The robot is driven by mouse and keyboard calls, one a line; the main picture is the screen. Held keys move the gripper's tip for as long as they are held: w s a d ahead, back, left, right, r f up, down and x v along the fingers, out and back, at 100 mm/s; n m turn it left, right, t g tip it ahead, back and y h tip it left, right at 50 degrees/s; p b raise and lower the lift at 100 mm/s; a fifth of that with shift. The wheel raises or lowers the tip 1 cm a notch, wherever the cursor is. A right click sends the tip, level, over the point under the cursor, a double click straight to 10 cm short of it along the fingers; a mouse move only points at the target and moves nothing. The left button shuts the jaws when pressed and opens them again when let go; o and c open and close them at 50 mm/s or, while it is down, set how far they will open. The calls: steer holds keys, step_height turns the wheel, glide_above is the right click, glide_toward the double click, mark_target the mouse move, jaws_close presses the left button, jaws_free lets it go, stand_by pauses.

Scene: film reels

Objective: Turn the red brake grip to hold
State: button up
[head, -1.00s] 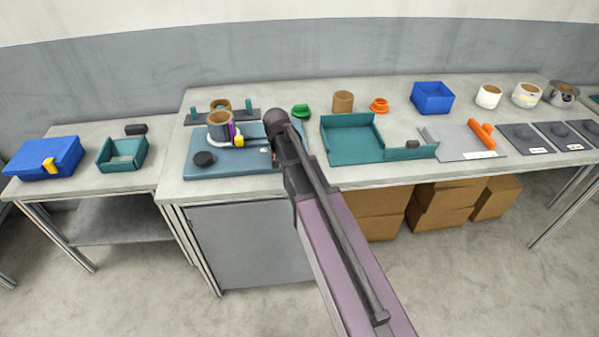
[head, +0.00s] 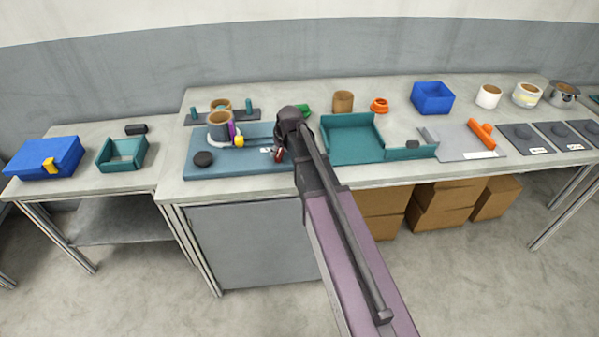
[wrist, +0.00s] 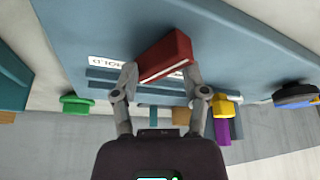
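The red brake grip (wrist: 163,57) shows in the wrist view as a slanted red block on a blue-grey panel (wrist: 230,60). My gripper (wrist: 160,74) has its fingers wide apart, with the grip between or just beyond the fingertips. I cannot tell whether either finger touches it. A white label reading HOLD (wrist: 106,63) lies left of the grip, seen upside down and partly hidden by the left finger. In the head view a bit of the red grip (head: 278,154) shows left of my gripper (head: 291,150), above the blue-grey base (head: 225,170); the rest is hidden.
A green part (head: 306,109) lies behind my gripper. A teal tray (head: 352,150) stands close on the right.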

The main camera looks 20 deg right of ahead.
steer(key=shift+w+d+n+y, duration=0.1)
steer(key=shift+n+y, duration=0.6)
steer(key=shift+n, duration=1.2)
steer(key=w+p+v, duration=0.1)
steer(key=p+v, duration=1.2)
steer(key=v, duration=0.1)
steer(key=s+a+m+g+h, duration=0.1)
steer(key=s+m+g, duration=0.1)
steer(key=s, duration=0.8)
steer(key=s+a+m+g+h, duration=0.1)
steer(key=s+a+m+g, duration=0.1)
steer(key=s+m, duration=0.3)
steer(key=shift+s+a+f+h, duration=0.2)
steer(key=shift+s+f+h, duration=0.1)
steer(key=shift+s, duration=2.1)
